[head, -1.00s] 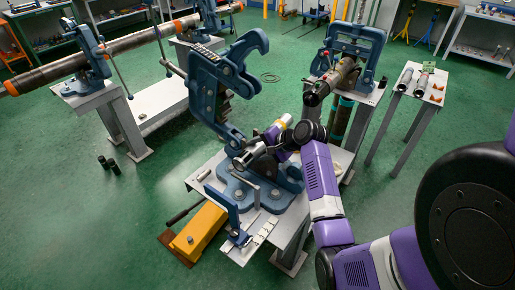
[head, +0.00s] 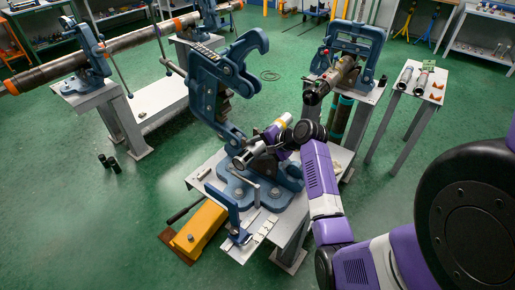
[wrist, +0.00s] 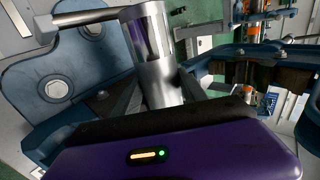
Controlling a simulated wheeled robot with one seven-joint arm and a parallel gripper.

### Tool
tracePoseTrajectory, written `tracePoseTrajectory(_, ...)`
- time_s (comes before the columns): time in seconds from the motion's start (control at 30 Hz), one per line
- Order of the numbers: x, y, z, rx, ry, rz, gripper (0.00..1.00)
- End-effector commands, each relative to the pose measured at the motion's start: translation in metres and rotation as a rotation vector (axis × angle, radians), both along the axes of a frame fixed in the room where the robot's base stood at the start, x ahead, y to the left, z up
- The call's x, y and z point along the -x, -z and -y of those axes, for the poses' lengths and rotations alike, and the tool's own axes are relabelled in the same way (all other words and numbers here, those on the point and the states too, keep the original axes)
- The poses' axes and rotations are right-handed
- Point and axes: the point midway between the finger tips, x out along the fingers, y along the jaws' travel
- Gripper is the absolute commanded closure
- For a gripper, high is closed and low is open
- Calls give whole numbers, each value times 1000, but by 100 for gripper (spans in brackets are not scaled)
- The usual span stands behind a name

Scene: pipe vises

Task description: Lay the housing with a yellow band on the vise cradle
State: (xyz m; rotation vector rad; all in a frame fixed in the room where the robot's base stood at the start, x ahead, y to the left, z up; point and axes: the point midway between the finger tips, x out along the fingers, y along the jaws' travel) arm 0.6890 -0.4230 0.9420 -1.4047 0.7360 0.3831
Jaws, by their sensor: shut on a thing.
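The housing is a silver cylinder with a yellow band (head: 288,124) near its upper right end; its lower left end shows over the vise base. My gripper (head: 273,139) is shut around its middle. In the wrist view the shiny housing (wrist: 154,45) stands between my two fingers (wrist: 158,92); no yellow band shows there. The blue vise (head: 240,185) stands on the near table with its hooked upper frame swung open to the left. The housing lies slanted over the vise's dark cradle (head: 265,168). I cannot tell whether they touch.
The open vise frame (head: 215,85) rises close to the left of my gripper. A small side table (head: 400,92) at right carries two more housings. A yellow box (head: 200,228) sits at the near table's left front.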

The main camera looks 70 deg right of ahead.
Motion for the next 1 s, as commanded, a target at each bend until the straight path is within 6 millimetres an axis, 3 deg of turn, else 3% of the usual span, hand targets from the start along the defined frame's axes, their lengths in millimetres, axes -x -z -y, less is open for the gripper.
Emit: tracePoseTrajectory(1.0, -1, 8, 1, 5, -1, 4, 100)
